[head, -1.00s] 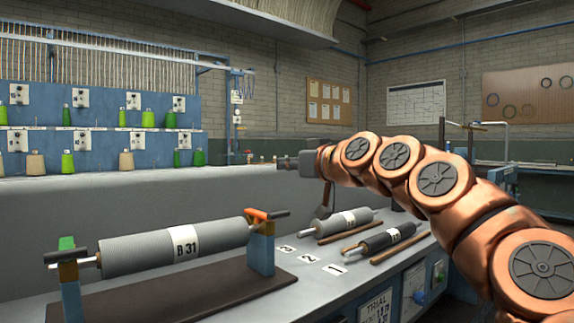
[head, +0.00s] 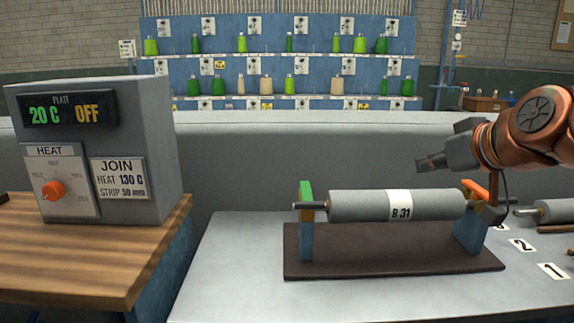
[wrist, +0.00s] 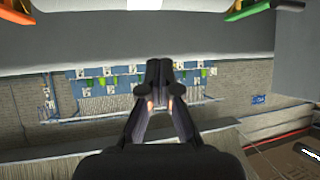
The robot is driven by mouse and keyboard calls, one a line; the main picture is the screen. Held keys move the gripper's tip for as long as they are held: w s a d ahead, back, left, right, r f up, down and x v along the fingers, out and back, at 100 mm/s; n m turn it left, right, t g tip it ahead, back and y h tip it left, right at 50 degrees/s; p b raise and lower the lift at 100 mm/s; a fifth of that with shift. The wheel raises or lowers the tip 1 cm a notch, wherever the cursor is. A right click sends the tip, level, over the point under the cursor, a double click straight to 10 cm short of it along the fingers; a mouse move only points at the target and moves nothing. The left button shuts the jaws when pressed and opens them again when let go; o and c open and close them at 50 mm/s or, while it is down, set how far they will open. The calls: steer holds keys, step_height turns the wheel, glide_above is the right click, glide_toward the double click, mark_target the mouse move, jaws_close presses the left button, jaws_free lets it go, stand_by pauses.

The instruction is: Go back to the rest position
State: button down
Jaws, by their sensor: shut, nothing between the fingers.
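My gripper (head: 430,163) is at the right of the head view, held in the air above the right end of the grey roller marked B 31 (head: 360,206). Its fingers point left. In the wrist view the gripper (wrist: 159,75) has its fingers together with nothing between them. The roller rests on a stand with a green-topped left post (head: 306,225) and an orange-topped right post (head: 471,225), over a dark base plate (head: 400,265). The gripper does not appear to touch the roller.
A heater box (head: 95,150) reading 20 C and OFF stands on a wooden bench (head: 90,245) at left. Number cards, such as card 1 (head: 553,271), and another roller (head: 553,210) lie at right. A grey wall (head: 260,160) runs behind, with bobbin racks (head: 275,75) beyond.

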steer(key=s+a+f+g+h+p, duration=0.1)
steer(key=s+a+f+g+p, duration=0.3)
steer(key=s+p, duration=0.5)
steer(key=s+a+f+g+h+p, duration=0.1)
steer(key=s+a+f+g+p, duration=0.1)
steer(key=s+a+g+p, duration=0.5)
steer(key=s+d+m+g+h+p, duration=0.1)
steer(key=s+d+p, duration=0.3)
steer(key=s+p, duration=0.5)
steer(key=s+m+g, duration=0.1)
steer(key=s, duration=0.3)
steer(key=shift+s+f+m, duration=0.3)
